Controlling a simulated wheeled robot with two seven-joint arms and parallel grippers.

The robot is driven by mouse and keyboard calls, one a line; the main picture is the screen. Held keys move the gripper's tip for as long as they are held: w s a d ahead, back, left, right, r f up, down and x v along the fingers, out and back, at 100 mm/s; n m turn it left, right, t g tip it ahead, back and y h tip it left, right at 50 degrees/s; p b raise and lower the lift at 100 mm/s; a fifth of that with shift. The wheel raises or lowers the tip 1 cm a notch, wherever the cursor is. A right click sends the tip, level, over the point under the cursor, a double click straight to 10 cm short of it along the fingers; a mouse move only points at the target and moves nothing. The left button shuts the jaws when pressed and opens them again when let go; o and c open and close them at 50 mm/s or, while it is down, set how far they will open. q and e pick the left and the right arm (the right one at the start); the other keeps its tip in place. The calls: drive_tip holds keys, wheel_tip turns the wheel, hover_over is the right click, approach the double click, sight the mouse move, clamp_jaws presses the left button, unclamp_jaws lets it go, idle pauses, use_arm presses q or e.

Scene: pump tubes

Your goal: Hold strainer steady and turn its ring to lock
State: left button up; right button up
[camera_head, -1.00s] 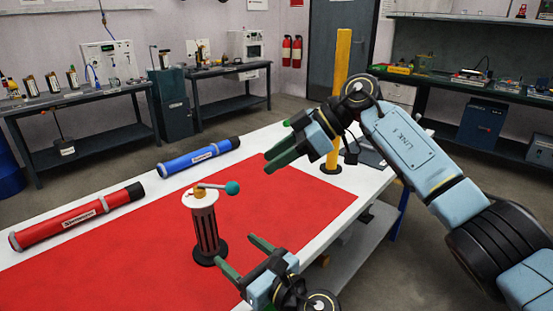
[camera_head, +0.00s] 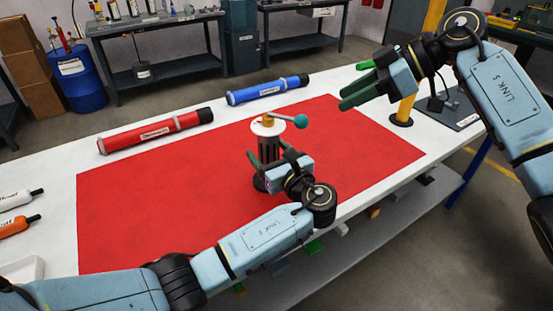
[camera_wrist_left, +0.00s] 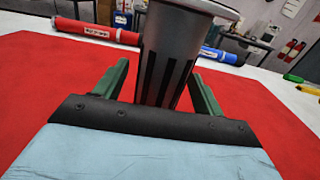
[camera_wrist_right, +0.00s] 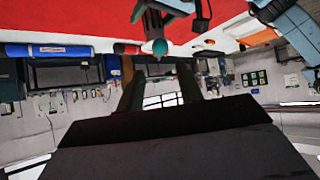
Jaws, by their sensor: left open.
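The strainer (camera_head: 268,146) stands upright on the red mat, a dark slotted cylinder with a pale ring (camera_head: 267,127) on top. A lever with a teal ball (camera_head: 301,121) sticks out to the right from its top. My left gripper (camera_head: 265,168) is open low at the strainer, its fingers on either side of the body. The left wrist view shows the slotted body (camera_wrist_left: 166,62) between the green fingers, with a gap at each side. My right gripper (camera_head: 350,84) is open and empty, to the right of the strainer. The right wrist view shows the teal ball (camera_wrist_right: 160,47) beyond its fingers.
The red mat (camera_head: 170,220) is mostly clear. A red tube (camera_head: 155,131) and a blue tube (camera_head: 267,90) lie along the table's far edge. A yellow post (camera_head: 408,95) stands at the right. White and orange bottles (camera_head: 14,227) lie at the left.

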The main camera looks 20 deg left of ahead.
use_arm(q)
drive_tip(key=shift+w+a, duration=0.1)
drive_tip(key=c, duration=1.3)
drive_tip(key=shift+c, duration=0.3)
use_arm(e)
drive_tip(key=c, duration=0.4)
drive_tip(key=shift+s+a+r, duration=0.2)
drive_tip(key=shift+s+a, duration=0.05)
drive_tip(key=shift+s, duration=0.05)
drive_tip(key=shift+c, duration=1.3)
drive_tip(key=s+a+g, duration=0.1)
drive_tip(key=s+r+g+y, duration=0.1)
drive_tip(key=s, duration=0.1)
drive_tip(key=s+a+g+y, duration=0.1)
drive_tip(key=shift+s+a+r, duration=0.35)
drive_tip(key=shift+r, duration=0.05)
clamp_jaws()
drive_tip(key=w+d+f+m+t+y, duration=0.2)
drive_tip(key=w+d+f+m+t, duration=0.1)
drive_tip(key=m, duration=0.7)
drive_tip(key=w+d+f+m+t+y, duration=0.2)
drive_tip(key=w+d+f+m+t, duration=0.2)
drive_tip(key=m, duration=0.5)
drive_tip(key=shift+w+d+f+m+t, duration=0.25)
drive_tip(key=shift+d+f+m+t, duration=0.25)
drive_tip(key=shift+d, duration=0.65)
